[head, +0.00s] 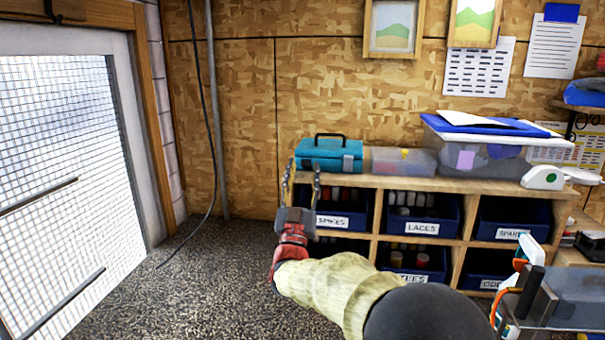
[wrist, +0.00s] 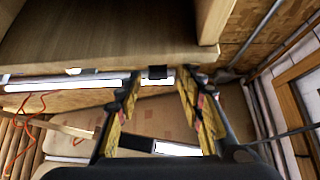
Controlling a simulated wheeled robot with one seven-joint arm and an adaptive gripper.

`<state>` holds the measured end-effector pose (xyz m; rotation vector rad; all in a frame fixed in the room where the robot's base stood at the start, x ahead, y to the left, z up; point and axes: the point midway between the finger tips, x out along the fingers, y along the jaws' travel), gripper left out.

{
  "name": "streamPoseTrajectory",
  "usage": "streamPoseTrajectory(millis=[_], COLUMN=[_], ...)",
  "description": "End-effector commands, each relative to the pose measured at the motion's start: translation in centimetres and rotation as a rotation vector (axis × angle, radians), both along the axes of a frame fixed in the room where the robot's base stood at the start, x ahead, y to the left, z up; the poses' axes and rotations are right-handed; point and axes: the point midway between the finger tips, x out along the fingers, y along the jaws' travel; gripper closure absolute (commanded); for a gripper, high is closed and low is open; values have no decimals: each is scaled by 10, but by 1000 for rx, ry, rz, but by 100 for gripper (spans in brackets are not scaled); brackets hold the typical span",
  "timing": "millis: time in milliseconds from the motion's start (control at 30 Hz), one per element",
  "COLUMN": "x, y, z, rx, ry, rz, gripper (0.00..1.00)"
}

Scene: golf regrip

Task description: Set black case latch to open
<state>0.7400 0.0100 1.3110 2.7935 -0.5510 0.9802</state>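My gripper (head: 302,182) points upward in the head view, with its two fingers apart and nothing between them. It appears in front of the left end of a teal case (head: 321,157) on the shelf top. The teal case has a black handle and a grey latch (head: 348,164) on its front. In the wrist view my gripper (wrist: 159,86) has its yellow-padded fingers apart. A small black block (wrist: 157,72) on a pale bar shows beyond the fingertips. I cannot tell what it is. A dark object (head: 591,243) at the right edge may be the black case; its latch cannot be made out.
A wooden shelf unit (head: 460,186) holds several dark blue labelled bins. A clear bin (head: 403,161) and a larger blue-lidded tub (head: 480,155) stand on top. A meshed door (head: 70,170) is at left. A clear container (head: 565,300) is at lower right. Floor (head: 180,290) left of my arm is free.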

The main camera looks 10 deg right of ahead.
Motion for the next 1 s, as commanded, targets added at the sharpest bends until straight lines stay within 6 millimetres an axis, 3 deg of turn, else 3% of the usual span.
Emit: streamPoseTrajectory(millis=[267,700,1000], x=[-6,-65,-86], y=[2,28,36], z=[-5,-57,-75], rx=[1,1,-1], ry=[0,1,0], rz=[-1,1,1], gripper=[62,62,62])
